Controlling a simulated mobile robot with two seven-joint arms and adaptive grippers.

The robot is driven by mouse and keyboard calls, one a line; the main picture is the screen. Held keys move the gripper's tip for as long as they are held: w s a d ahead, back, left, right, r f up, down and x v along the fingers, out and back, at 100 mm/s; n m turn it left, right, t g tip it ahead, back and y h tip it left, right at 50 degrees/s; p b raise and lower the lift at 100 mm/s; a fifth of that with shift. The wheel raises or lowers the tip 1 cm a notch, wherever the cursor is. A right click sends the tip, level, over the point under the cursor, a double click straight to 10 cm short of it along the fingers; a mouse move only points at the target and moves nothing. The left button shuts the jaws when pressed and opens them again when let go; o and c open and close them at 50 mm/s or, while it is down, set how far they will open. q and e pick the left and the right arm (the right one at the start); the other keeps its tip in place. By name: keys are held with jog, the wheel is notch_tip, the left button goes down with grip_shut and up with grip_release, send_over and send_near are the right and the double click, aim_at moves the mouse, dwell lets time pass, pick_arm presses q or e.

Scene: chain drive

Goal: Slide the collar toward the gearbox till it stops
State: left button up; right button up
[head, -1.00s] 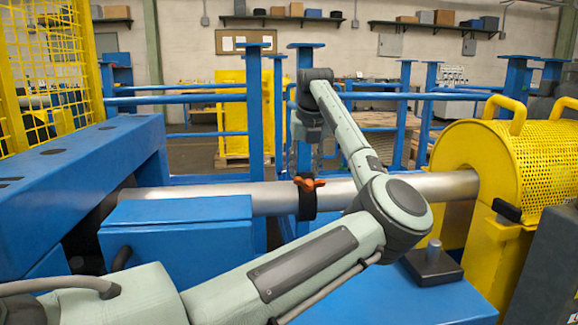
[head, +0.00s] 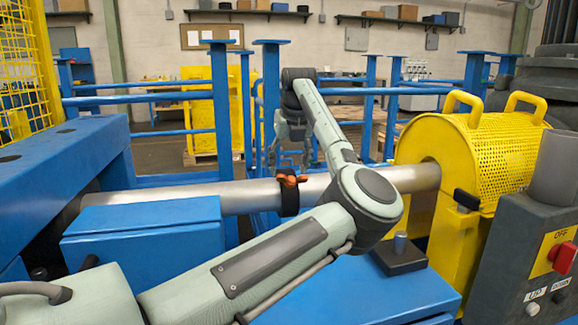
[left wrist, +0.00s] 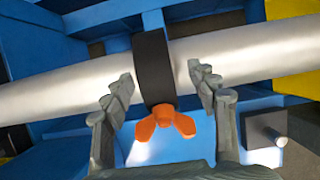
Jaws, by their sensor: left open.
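The collar (head: 289,199) is a black ring around the bare silver shaft (head: 235,197), with an orange wing screw (head: 291,180) on it. In the left wrist view the collar (left wrist: 153,65) stands between the fingers of my left gripper (left wrist: 160,76). The gripper is open, one finger on each side of the collar, with gaps to it; the orange wing screw (left wrist: 166,122) points toward the palm. In the head view my left gripper (head: 292,158) hangs at the shaft just behind the collar. I cannot tell which housing is the gearbox. My right gripper is not in view.
A yellow perforated guard (head: 490,150) covers the shaft's right end. A blue housing (head: 60,170) stands at its left end. A black block with a grey post (head: 400,257) and a control box (head: 530,255) are at right.

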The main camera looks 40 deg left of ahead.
pick_arm(q)
jog(key=v, duration=1.2)
jog(key=shift+d+f, duration=0.1)
